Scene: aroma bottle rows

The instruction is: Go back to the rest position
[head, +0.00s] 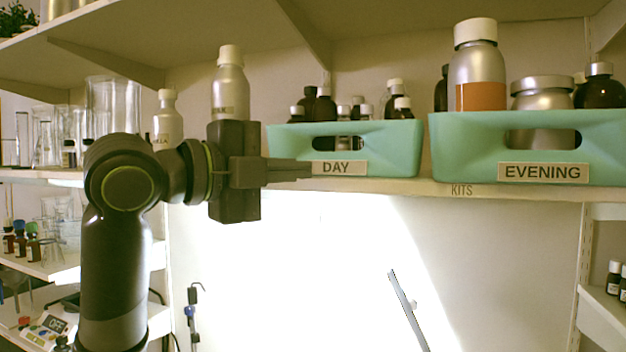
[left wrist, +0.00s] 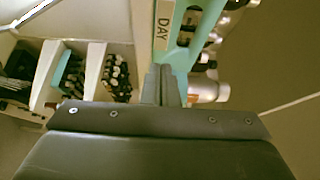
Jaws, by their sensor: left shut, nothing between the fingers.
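My left gripper (head: 290,171) is shut and empty in the head view. Its fingers point right, in front of the shelf edge and the left end of the teal tray labelled DAY (head: 395,160). In the left wrist view the closed fingers (left wrist: 162,85) stand close to the DAY tray (left wrist: 183,55); whether they touch it I cannot tell. A silver bottle with a white cap (head: 230,88) shows behind and above the gripper, its base hidden by the gripper body. My right gripper is in neither view.
A teal tray labelled EVENING (head: 470,150) with bottles stands right of the DAY tray on the KITS shelf (head: 500,192). Glass cylinders (head: 112,105) and a white-capped bottle (head: 167,120) are at the left. An upper shelf (head: 180,40) overhangs. The space below the KITS shelf looks open.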

